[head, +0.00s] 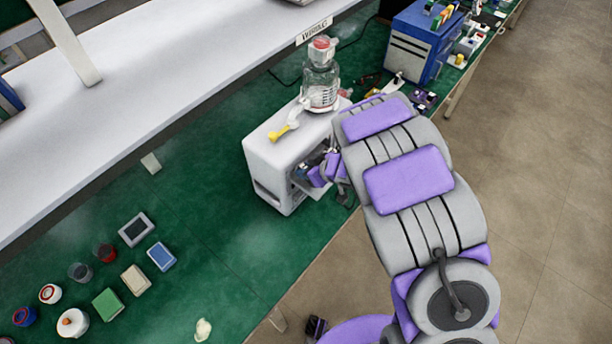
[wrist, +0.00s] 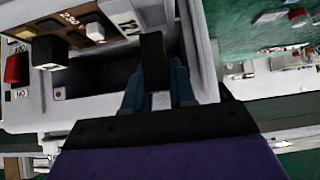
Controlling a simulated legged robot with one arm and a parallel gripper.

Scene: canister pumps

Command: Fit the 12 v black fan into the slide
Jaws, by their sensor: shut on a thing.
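The white pump housing (head: 268,163) stands on the green bench, its open side facing my arm. My gripper (head: 322,172) reaches to that opening, and the arm partly hides it. In the wrist view my gripper (wrist: 158,88) has its blue fingers shut on a black piece (wrist: 153,62), which looks like the 12 V black fan. The piece is upright at the opening of a grey-white compartment (wrist: 190,60). A label reading "12V" is partly hidden behind it. I cannot tell whether it touches the slide.
In the wrist view, a black block (wrist: 48,52) and a red part (wrist: 14,68) sit left, beside a brown panel marked "230 V" (wrist: 78,22). A jar (head: 320,86) and yellow piece (head: 280,132) top the housing. A blue box (head: 418,45) stands behind.

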